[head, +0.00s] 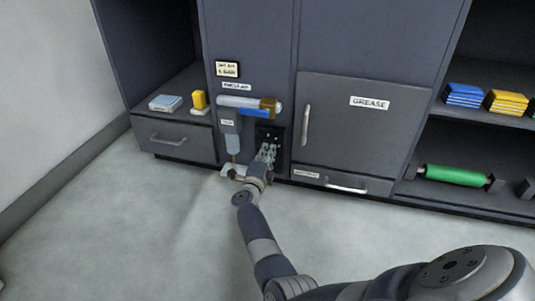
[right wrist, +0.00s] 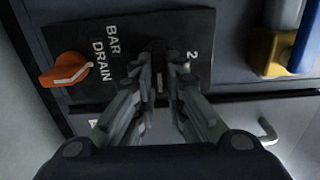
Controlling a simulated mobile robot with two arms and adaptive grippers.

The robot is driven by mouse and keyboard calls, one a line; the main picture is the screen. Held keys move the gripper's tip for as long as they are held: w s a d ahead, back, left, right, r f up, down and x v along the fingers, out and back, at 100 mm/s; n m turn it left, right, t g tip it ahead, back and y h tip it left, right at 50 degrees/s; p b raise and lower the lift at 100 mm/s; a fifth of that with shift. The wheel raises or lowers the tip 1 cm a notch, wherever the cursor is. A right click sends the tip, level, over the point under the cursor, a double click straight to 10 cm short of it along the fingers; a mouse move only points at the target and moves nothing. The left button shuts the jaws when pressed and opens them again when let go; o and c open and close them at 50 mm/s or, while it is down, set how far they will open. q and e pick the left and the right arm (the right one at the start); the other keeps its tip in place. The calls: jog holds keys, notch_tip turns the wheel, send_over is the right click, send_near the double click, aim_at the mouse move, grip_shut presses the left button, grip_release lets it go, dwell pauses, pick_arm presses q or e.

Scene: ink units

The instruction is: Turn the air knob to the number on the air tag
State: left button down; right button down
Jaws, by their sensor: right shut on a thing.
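The black air panel (head: 270,134) is low on the cabinet front. In the right wrist view the panel (right wrist: 105,38) carries white marks reading BAR, DRAIN and 2. My right gripper (head: 267,150) reaches the panel from below. In the right wrist view its fingers (right wrist: 162,75) are shut around a dark knob (right wrist: 155,50) with a pale mark; the fingers hide much of it and most of the dial numbers. An orange drain knob (right wrist: 68,70) sits to the left, apart from the fingers. The cream air tag (head: 227,69) is above; its small print seems to end in BAR. My left gripper is not in view.
A grey cylinder with brass and blue parts (head: 247,106) juts out just above the panel. A filter bowl (head: 233,142) hangs to its left. The GREASE door (head: 350,130) with its upright handle is to the right. The floor in front is clear.

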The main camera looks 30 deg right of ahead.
jog(key=shift+f, duration=0.1)
jog(key=c, duration=1.8)
grip_release()
jog(key=shift+o, duration=0.8)
